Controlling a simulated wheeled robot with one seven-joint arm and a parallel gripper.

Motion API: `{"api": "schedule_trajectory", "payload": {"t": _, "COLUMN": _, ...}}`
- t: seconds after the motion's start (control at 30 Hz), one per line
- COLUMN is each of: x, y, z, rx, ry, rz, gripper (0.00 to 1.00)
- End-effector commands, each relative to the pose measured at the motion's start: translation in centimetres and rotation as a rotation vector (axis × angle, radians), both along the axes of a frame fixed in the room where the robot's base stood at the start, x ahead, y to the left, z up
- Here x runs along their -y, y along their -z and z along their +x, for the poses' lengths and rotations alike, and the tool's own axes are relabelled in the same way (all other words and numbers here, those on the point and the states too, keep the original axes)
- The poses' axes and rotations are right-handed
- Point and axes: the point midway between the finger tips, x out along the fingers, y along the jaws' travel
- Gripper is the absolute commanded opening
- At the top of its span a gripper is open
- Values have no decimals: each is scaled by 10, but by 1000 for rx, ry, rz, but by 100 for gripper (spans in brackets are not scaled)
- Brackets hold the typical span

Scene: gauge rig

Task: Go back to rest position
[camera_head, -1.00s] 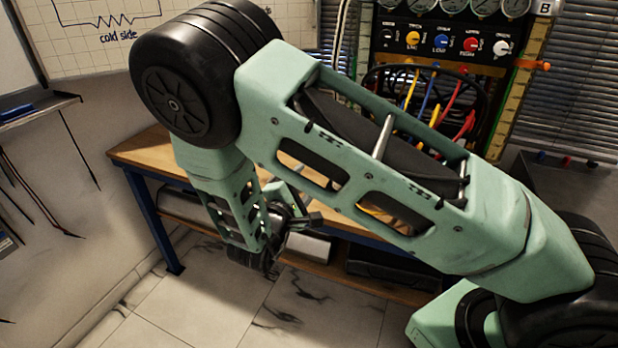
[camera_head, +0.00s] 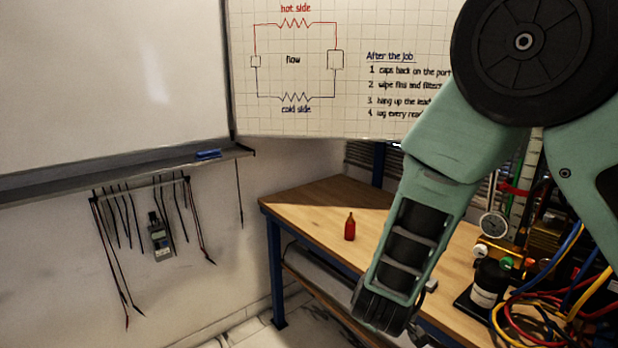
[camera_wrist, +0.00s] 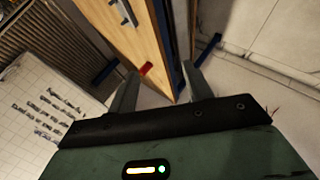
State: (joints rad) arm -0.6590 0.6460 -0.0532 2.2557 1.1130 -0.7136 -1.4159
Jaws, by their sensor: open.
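My gripper (camera_wrist: 160,71) is open in the wrist view, with its two fingers apart and nothing held between them. In the head view my arm fills the right side and hides most of the gripper. A small red bottle-like object (camera_head: 350,227) stands upright on the wooden workbench (camera_head: 310,222). In the wrist view, the red object (camera_wrist: 146,69) appears beyond the fingers, near the bench edge, apart from them.
A whiteboard tray (camera_head: 120,168) juts from the left wall, with a meter (camera_head: 161,238) and leads hanging below. Coloured hoses (camera_head: 540,305) and a black-and-white canister (camera_head: 488,285) crowd the bench's right. Floor shows at the bench's near left.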

Motion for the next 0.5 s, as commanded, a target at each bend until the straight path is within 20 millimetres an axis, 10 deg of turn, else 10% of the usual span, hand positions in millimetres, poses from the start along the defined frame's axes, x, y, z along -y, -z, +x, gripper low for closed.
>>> {"api": "schedule_trajectory", "payload": {"t": 0.23, "x": -89, "y": -56, "z": -101, "rx": -348, "ry": -110, "rz": 557, "gripper": 50}}
{"api": "schedule_trajectory", "payload": {"t": 0.5, "x": -63, "y": -99, "z": -239, "rx": -737, "ry": -14, "rz": 544, "gripper": 50}}
